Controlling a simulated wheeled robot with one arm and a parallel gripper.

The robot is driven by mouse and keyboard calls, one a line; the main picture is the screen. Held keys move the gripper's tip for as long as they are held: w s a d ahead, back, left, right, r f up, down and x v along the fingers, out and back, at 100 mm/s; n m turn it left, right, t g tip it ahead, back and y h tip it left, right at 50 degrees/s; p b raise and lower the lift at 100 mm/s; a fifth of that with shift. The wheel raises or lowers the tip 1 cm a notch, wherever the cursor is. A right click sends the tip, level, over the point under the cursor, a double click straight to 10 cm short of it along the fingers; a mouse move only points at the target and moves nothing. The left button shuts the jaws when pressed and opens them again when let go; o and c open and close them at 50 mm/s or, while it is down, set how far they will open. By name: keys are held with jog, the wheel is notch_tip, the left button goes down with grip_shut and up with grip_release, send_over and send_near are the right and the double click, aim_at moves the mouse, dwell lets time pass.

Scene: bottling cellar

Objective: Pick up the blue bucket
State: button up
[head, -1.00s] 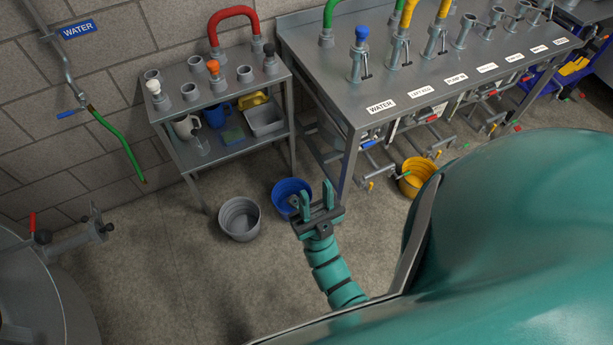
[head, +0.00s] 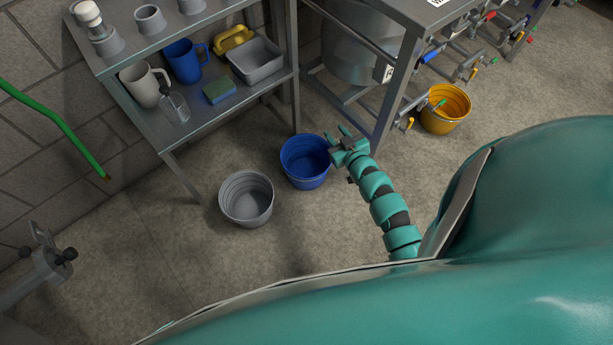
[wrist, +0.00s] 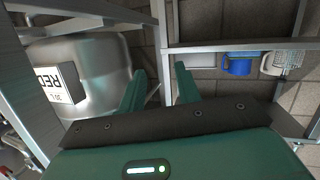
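The blue bucket (head: 305,163) stands upright on the floor in the head view, between a grey bucket and the leg of the metal bench. My gripper (head: 336,140) is at the right side of its rim in that view, with the fingers pointing up and left. I cannot tell whether it touches the rim. In the wrist view my gripper (wrist: 160,90) has its two fingers spread apart with nothing between them. The blue bucket does not show in the wrist view.
A grey bucket (head: 246,199) stands just left, and a yellow bucket (head: 445,109) to the right. A shelf unit (head: 180,128) holding mugs, a tray (head: 254,63) and a sponge (head: 219,91) stands behind. A metal keg (head: 359,57) sits under the bench. Floor in front is clear.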

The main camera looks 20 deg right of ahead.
jog(key=s+a+f+n+g+y+b, duration=0.2)
jog(key=s+a+f+g+b, duration=0.15)
jog(key=f, duration=0.45)
jog(key=s+a+f+n+g+y+b, duration=0.2)
jog(key=s+a+f+g+b, duration=0.15)
jog(key=f, duration=0.45)
jog(key=shift+t, duration=0.4)
jog(key=shift+w+r+b+x, duration=0.15)
jog(key=shift+b+x, duration=1)
jog(key=shift+x, duration=1.75)
jog(key=shift+w+r+b+x, duration=0.15)
jog(key=shift+b+x, duration=1.05)
jog(key=shift+x, duration=1.75)
jog(key=shift+w+r+b+x, duration=0.15)
jog(key=shift+b+x, duration=1)
jog(key=shift+x, duration=1.75)
jog(key=shift+s+a, duration=0.1)
jog(key=shift+a, duration=0.05)
grip_shut()
jog(key=shift+s, duration=0.1)
